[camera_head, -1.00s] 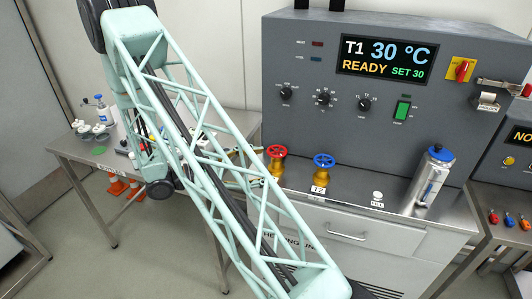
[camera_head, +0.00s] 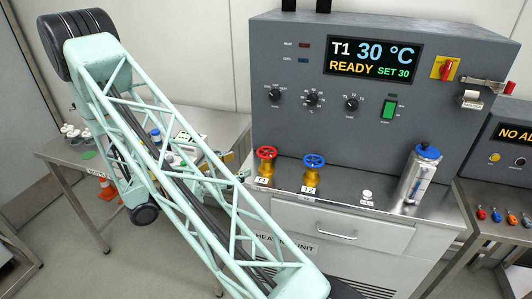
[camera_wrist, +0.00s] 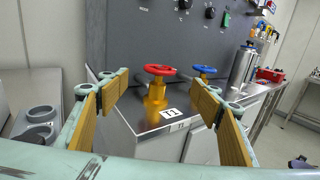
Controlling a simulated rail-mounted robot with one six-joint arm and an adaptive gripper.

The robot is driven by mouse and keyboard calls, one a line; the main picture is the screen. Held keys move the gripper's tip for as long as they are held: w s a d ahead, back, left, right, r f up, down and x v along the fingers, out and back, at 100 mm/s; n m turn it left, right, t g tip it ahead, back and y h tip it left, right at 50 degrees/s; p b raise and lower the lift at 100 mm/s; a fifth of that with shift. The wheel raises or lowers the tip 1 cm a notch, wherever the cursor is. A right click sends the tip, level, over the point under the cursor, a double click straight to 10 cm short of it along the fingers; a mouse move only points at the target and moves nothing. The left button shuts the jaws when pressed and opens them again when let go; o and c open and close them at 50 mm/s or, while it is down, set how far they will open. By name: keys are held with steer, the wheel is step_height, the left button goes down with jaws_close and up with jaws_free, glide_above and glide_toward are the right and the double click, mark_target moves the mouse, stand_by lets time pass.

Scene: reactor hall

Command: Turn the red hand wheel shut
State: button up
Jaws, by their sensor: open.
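The red hand wheel (camera_head: 266,153) sits on a brass valve body at the left front of the grey heating unit. In the wrist view the red wheel (camera_wrist: 160,70) stands upright on its brass stem, ahead and between the fingers, above a label reading T1. My gripper (camera_wrist: 160,84) is open, with its wood-coloured finger pads spread to either side of the wheel in the picture. The wheel looks farther off than the fingertips, and I see no contact. In the head view my arm's lattice links hide most of the gripper.
A blue hand wheel (camera_head: 314,160) labelled T2 stands close to the right of the red one. A silver flask (camera_head: 420,175) with a blue cap stands farther right on the ledge. The unit's upright panel (camera_head: 300,120) rises behind the wheels. A side table (camera_head: 60,150) is at left.

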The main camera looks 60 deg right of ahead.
mark_target(266, 151)
steer(key=shift+d, duration=0.15)
steer(key=shift+b+x, duration=0.5)
steer(key=shift+x, duration=6.2)
steer(key=shift+s, duration=0.1)
steer(key=c, duration=0.9)
